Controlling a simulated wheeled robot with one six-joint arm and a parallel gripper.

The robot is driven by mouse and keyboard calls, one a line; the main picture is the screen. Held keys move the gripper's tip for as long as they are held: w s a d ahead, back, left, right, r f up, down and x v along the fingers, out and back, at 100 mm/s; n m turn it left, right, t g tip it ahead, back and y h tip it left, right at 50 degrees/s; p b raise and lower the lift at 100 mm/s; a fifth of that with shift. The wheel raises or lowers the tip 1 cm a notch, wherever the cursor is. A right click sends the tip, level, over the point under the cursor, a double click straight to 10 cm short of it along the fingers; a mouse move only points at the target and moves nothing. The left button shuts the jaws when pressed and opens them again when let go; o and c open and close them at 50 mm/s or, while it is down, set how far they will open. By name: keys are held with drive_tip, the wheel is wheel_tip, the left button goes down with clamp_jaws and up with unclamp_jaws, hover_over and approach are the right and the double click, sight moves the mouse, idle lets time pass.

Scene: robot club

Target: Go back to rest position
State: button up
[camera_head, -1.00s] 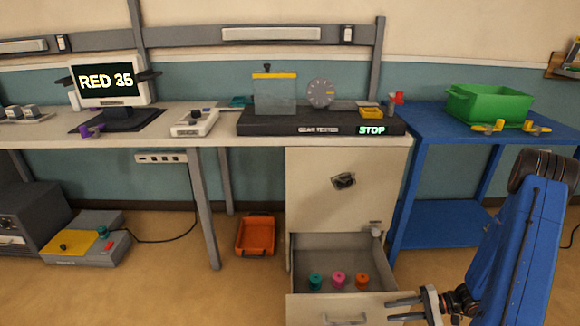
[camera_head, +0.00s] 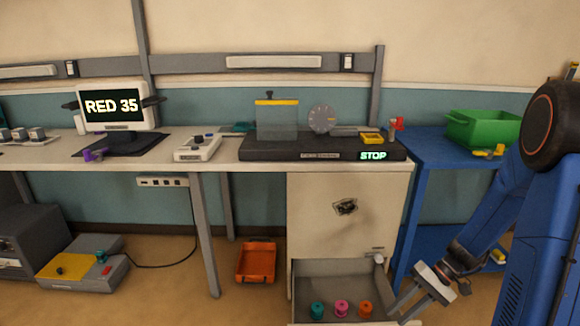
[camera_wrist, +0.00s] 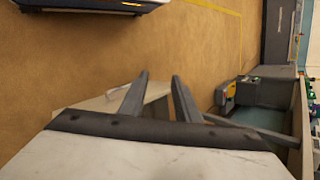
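My gripper (camera_head: 398,314) is at the right front of the open drawer (camera_head: 330,274), at the lower edge of the head view, tilted down and to the left. Its two grey fingers are spread with nothing between them; they also show in the wrist view (camera_wrist: 160,77). My blue arm is folded at the right of the head view. The drawer holds a teal spool (camera_head: 317,310), a pink spool (camera_head: 341,308) and an orange spool (camera_head: 365,308). The drawer front is mostly cut off by the bottom of the head view.
The white cabinet (camera_head: 318,215) stands above the drawer. A blue table (camera_head: 425,146) with a green bin (camera_head: 480,130) is at the right, close behind my arm. An orange tray (camera_head: 256,263) lies on the floor under the bench. Open floor shows in the wrist view (camera_wrist: 190,35).

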drive_tip(key=s+a+r+n+t+h, duration=0.1)
drive_tip(key=s+r+t+h, duration=0.2)
drive_tip(key=s+r, duration=0.5)
drive_tip(key=s+a+r+n+t+h, duration=0.1)
drive_tip(key=s+r+t+h, duration=0.3)
drive_tip(key=s+r, duration=0.5)
wheel_tip(320, 180, up, 5)
drive_tip(key=shift+a+r+h, duration=0.1)
drive_tip(key=shift+a+h, duration=0.25)
drive_tip(key=shift+h, duration=0.45)
